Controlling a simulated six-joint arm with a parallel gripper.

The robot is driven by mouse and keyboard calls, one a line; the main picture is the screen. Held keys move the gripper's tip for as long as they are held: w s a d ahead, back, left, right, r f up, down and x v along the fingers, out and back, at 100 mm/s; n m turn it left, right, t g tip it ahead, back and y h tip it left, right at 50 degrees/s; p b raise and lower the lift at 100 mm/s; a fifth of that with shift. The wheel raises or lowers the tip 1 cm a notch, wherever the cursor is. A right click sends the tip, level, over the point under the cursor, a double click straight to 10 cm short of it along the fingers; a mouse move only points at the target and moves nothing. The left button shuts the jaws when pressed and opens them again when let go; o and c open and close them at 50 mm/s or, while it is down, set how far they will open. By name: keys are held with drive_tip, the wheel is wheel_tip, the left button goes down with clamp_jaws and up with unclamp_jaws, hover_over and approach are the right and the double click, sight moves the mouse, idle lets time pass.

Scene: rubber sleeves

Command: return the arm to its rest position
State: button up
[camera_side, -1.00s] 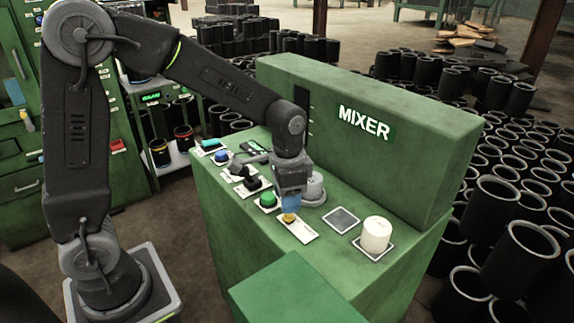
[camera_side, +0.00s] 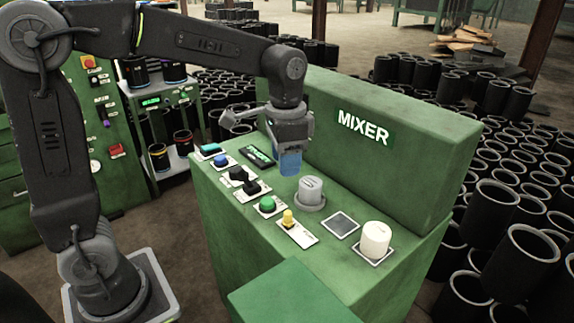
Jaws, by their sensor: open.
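My gripper (camera_side: 289,165) hangs above the green mixer console, pointing down, with blue fingertips. It is open and nothing shows between the fingers. It is apart from the controls below it. A yellow knob (camera_side: 288,218) stands on a white plate in front of it, and a green button (camera_side: 267,204) sits to the left of that. A grey cylinder (camera_side: 311,190) stands upright in a round grey base, just below and right of my gripper.
The tall mixer back panel (camera_side: 400,150) rises close behind my gripper. A white cylinder (camera_side: 376,239) stands on a square pad at the right, beside an empty dark pad (camera_side: 341,225). Black sleeves (camera_side: 527,260) crowd the floor.

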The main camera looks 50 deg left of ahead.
drive_tip(key=s+a+n+t, duration=0.1)
drive_tip(key=s+n+t, duration=0.3)
drive_tip(key=s, duration=1.1)
drive_tip(key=shift+s+r+t, duration=0.3)
drive_tip(key=shift+r+t, duration=0.1)
drive_tip(key=shift+t, duration=0.4)
